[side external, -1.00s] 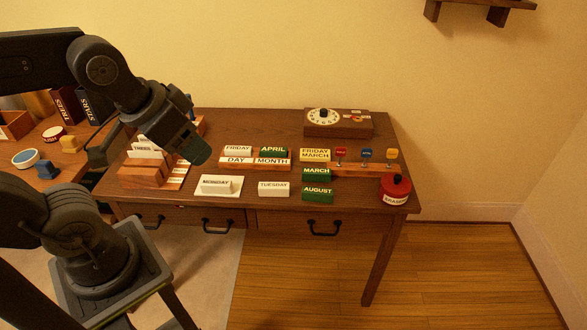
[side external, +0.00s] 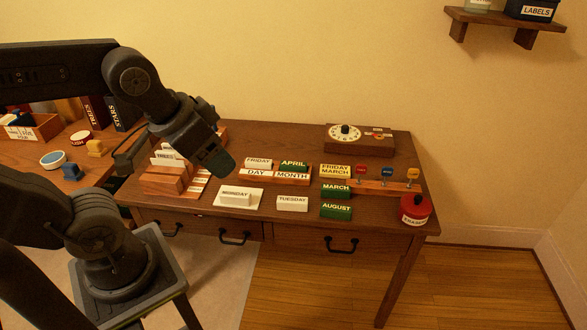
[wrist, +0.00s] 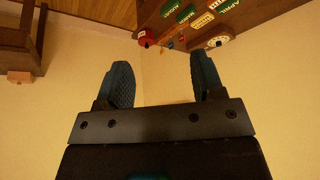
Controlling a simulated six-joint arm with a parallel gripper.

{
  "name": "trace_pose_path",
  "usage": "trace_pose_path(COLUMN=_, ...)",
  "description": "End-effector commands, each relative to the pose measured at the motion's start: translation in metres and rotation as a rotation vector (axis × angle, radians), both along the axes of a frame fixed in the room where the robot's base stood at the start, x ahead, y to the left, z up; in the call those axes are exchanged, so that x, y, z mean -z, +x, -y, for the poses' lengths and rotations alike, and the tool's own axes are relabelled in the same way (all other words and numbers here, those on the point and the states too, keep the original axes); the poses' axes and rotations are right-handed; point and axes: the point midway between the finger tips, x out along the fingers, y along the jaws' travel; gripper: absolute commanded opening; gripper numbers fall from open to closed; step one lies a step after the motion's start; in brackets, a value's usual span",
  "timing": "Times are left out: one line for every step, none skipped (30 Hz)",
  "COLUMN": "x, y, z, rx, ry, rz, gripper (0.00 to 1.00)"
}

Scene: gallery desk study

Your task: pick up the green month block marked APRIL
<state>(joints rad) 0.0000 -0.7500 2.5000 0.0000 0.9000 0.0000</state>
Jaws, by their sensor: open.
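The green APRIL block (side external: 293,166) stands in the MONTH side of the wooden DAY/MONTH holder (side external: 275,176), beside the white FRIDAY block (side external: 258,163). In the wrist view the APRIL block (wrist: 216,5) shows at the top edge, beyond the fingers. My gripper (wrist: 163,80) is open with nothing between its fingers. In the side view my gripper (side external: 216,167) hangs above the desk, left of the holder and apart from the APRIL block.
Green MARCH (side external: 336,190) and AUGUST (side external: 336,210) blocks lie right of the holder. White MONDAY (side external: 236,198) and TUESDAY (side external: 292,203) blocks are in front. A dial box (side external: 360,143) stands behind; a red tin (side external: 415,210) sits at the right corner. A card box (side external: 165,180) is at left.

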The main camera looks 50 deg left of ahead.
Motion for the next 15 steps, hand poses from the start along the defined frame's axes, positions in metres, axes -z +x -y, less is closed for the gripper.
trace_pose_path(x=0.000, y=0.000, z=0.000, rx=0.000, ry=0.000, rz=0.000, gripper=0.62)
trace_pose_path(x=0.000, y=0.000, z=0.000, rx=0.000, ry=0.000, rz=0.000, gripper=0.62)
trace_pose_path(x=0.000, y=0.000, z=0.000, rx=0.000, ry=0.000, rz=0.000, gripper=0.62)
trace_pose_path(x=0.000, y=0.000, z=0.000, rx=0.000, ry=0.000, rz=0.000, gripper=0.62)
trace_pose_path(x=0.000, y=0.000, z=0.000, rx=0.001, ry=0.000, rz=-0.001, gripper=0.62)
trace_pose_path(x=-0.001, y=0.002, z=-0.001, rx=0.002, ry=0.002, rz=-0.002, gripper=0.62)
trace_pose_path(x=-0.003, y=0.005, z=-0.001, rx=0.005, ry=0.005, rz=-0.005, gripper=0.62)
trace_pose_path(x=-0.004, y=0.008, z=-0.002, rx=0.009, ry=0.009, rz=-0.009, gripper=0.62)
trace_pose_path(x=-0.008, y=0.014, z=-0.004, rx=0.017, ry=0.017, rz=-0.017, gripper=0.62)
trace_pose_path(x=-0.010, y=0.020, z=-0.005, rx=0.026, ry=0.025, rz=-0.026, gripper=0.62)
trace_pose_path(x=-0.014, y=0.028, z=-0.007, rx=0.037, ry=0.033, rz=-0.036, gripper=0.62)
trace_pose_path(x=-0.018, y=0.039, z=-0.010, rx=0.053, ry=0.047, rz=-0.051, gripper=0.62)
trace_pose_path(x=-0.022, y=0.049, z=-0.013, rx=0.067, ry=0.057, rz=-0.062, gripper=0.62)
trace_pose_path(x=-0.025, y=0.060, z=-0.016, rx=0.084, ry=0.069, rz=-0.075, gripper=0.62)
trace_pose_path(x=-0.029, y=0.076, z=-0.021, rx=0.106, ry=0.084, rz=-0.092, gripper=0.62)
